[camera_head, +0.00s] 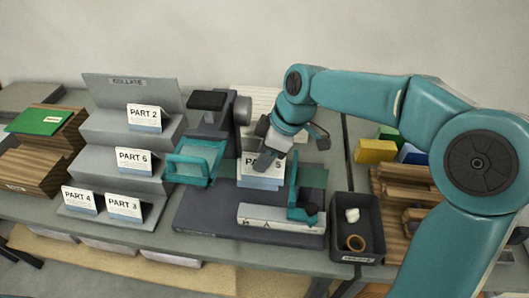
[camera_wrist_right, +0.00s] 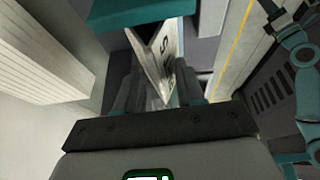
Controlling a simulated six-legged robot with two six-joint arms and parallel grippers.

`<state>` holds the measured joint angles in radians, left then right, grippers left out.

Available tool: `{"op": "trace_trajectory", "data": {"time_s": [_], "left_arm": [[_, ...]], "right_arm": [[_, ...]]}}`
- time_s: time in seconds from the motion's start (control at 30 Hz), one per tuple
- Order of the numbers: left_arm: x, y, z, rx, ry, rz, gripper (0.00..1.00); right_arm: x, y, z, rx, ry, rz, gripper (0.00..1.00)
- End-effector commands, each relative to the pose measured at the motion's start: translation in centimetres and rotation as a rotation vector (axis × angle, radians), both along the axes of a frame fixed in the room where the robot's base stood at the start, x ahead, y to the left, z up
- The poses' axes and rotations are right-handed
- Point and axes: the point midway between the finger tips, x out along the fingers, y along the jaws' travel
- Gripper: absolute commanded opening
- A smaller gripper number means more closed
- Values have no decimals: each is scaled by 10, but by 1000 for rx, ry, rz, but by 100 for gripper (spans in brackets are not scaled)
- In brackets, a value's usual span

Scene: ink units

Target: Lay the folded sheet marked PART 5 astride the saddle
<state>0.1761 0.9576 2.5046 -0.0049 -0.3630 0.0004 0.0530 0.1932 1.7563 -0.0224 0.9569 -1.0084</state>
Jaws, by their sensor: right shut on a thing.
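The folded sheet marked PART 5 (camera_head: 262,183) hangs from my right gripper (camera_head: 268,160), above the dark grey machine; its label is partly hidden by the gripper. My right gripper is shut on it. In the right wrist view, the sheet (camera_wrist_right: 163,58) stands on edge between the fingers, with a fold and part of its print showing. The machine's base (camera_head: 195,215) has a teal frame at its left and a teal upright at its right. I cannot make out the saddle clearly behind the sheet and gripper, nor whether the sheet touches it. My left gripper is out of view.
A stepped grey COLLATE rack (camera_head: 95,160) at left holds PART 2, PART 6, PART 4 and PART 3. A dark bin (camera_head: 370,245) with a ring and a white piece stands right of the machine. Coloured blocks (camera_head: 375,151) and wooden racks are farther right.

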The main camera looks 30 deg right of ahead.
Motion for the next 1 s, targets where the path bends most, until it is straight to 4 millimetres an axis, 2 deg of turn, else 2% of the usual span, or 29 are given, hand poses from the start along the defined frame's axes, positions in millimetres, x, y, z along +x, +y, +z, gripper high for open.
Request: {"op": "trace_trajectory", "data": {"time_s": [0.1,0.87,0.9,0.97,1.0], "left_arm": [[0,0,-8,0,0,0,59],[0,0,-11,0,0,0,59],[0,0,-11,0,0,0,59],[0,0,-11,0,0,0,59],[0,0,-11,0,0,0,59]], "right_arm": [[0,0,-8,-1,-1,0,9],[-1,-1,-11,-1,-1,0,8],[0,-1,-11,-1,-1,0,47],[0,-1,-11,-1,-1,0,67],[-1,-1,-11,-1,-1,0,68]]}}
